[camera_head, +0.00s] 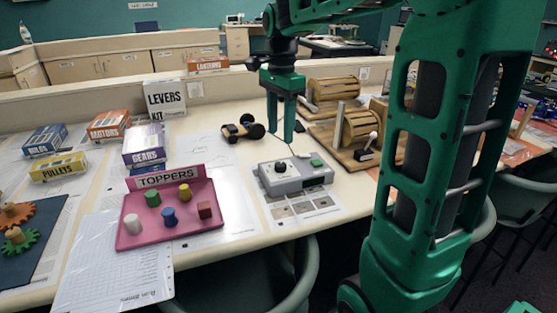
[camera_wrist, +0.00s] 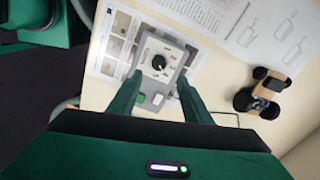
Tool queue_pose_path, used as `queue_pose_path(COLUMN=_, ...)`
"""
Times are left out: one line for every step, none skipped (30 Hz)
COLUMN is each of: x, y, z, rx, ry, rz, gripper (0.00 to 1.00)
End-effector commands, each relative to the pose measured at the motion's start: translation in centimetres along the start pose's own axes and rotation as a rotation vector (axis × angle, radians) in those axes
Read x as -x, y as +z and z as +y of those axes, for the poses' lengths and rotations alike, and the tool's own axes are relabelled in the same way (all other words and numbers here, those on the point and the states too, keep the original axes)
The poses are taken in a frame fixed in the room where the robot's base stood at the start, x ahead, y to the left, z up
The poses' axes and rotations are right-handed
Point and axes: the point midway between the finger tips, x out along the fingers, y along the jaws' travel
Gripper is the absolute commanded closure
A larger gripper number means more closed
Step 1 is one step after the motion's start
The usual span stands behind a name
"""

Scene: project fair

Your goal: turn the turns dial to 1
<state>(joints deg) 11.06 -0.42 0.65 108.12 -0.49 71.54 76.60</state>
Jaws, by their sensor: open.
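A grey control box (camera_head: 297,178) lies on the table in the head view, with a black dial (camera_head: 281,167) on its left part and a green button (camera_head: 316,160) on its right. The box (camera_wrist: 143,78) and dial (camera_wrist: 158,62) also show in the wrist view, with small markings around the dial that I cannot read. My gripper (camera_head: 287,139) is open and empty above the box, fingers pointing down. In the wrist view my gripper (camera_wrist: 158,88) has its two fingers apart, with the dial seen beyond the gap between them.
A pink tray (camera_head: 130,240) with colored toppers stands left of the box. A small wheeled cart (camera_head: 243,129) is behind it. Wooden drum devices (camera_head: 360,130) stand to the right. Printed sheets (camera_head: 305,208) lie under and in front of the box.

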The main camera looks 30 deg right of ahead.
Motion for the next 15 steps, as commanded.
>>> queue_pose_path(x=-0.7, y=0.0, z=0.1, rx=0.000, ry=0.004, rz=-0.001, gripper=0.55)
queue_pose_path(x=-1.1, y=0.0, z=0.1, rx=0.000, ry=0.005, rz=-0.001, gripper=0.55)
queue_pose_path(x=-1.8, y=0.0, z=0.1, rx=0.001, ry=0.004, rz=-0.001, gripper=0.55)
queue_pose_path(x=-2.3, y=0.1, z=0.2, rx=0.001, ry=0.005, rz=-0.001, gripper=0.55)
queue_pose_path(x=-2.9, y=0.1, z=0.1, rx=0.001, ry=0.005, rz=-0.001, gripper=0.55)
queue_pose_path(x=-3.6, y=0.1, z=0.2, rx=0.001, ry=0.005, rz=-0.001, gripper=0.55)
queue_pose_path(x=-4.1, y=0.1, z=0.1, rx=0.002, ry=0.004, rz=-0.001, gripper=0.55)
queue_pose_path(x=-4.7, y=0.1, z=0.2, rx=0.002, ry=0.005, rz=-0.001, gripper=0.55)
queue_pose_path(x=-5.4, y=0.1, z=0.1, rx=0.002, ry=0.004, rz=-0.001, gripper=0.55)
queue_pose_path(x=-5.9, y=0.1, z=0.2, rx=0.002, ry=0.005, rz=-0.001, gripper=0.55)
queue_pose_path(x=-6.4, y=0.1, z=0.2, rx=0.002, ry=0.005, rz=-0.001, gripper=0.55)
queue_pose_path(x=-7.0, y=0.1, z=0.2, rx=0.002, ry=0.005, rz=-0.001, gripper=0.55)
queue_pose_path(x=-7.4, y=0.1, z=0.2, rx=0.003, ry=0.004, rz=-0.001, gripper=0.55)
queue_pose_path(x=-7.8, y=0.1, z=0.2, rx=0.003, ry=0.003, rz=-0.001, gripper=0.55)
queue_pose_path(x=-8.3, y=0.1, z=0.2, rx=0.003, ry=0.004, rz=-0.001, gripper=0.55)
